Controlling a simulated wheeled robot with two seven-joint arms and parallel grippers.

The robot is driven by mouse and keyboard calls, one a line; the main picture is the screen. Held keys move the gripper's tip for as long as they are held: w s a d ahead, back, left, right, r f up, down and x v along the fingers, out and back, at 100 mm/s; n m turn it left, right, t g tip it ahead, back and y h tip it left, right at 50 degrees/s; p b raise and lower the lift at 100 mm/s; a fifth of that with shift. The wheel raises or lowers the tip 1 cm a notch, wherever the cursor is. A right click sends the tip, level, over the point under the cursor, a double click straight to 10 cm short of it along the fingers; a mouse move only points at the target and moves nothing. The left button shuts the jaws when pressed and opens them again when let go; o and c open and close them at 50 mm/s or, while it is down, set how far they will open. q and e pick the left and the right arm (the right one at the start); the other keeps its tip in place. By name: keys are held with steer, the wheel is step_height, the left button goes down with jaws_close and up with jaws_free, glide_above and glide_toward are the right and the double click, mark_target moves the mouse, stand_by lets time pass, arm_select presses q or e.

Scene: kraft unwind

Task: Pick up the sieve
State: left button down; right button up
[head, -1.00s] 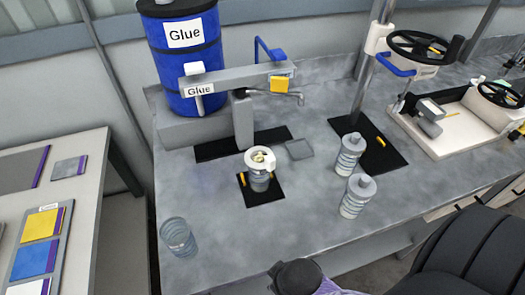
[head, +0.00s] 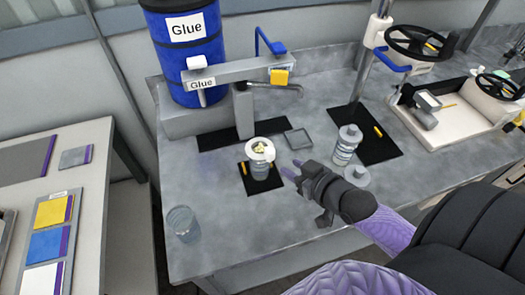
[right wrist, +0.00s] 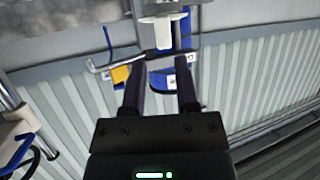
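The sieve (head: 260,146) looks like a white ring with pale yellow lumps inside. It sits on top of a clear cup (head: 260,170) on a small black mat (head: 265,186). My right gripper (head: 293,170) is just to the right of the cup and sieve, apart from them, with its fingers pointing left. In the right wrist view its two fingers (right wrist: 160,92) are spread with nothing between them, and the sieve cannot be made out there. My left gripper is not in view.
The glue drum (head: 186,50) and its spout arm (head: 235,75) stand behind the cup. A bottle (head: 346,145) and another bottle (head: 356,175), partly hidden by my right arm, stand to the right. An empty glass (head: 183,223) is at the front left.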

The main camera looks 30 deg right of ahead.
mark_target(273, 155)
steer(key=x, duration=0.3)
steer(key=b+x, duration=0.1)
steer(key=x, duration=0.5)
steer(key=shift+w+a+r+b, duration=0.2)
steer(key=shift+w+r+b, duration=0.1)
steer(key=shift+r+b, duration=0.1)
steer(key=shift+s, duration=0.1)
steer(key=shift+c, duration=0.4)
jaws_close()
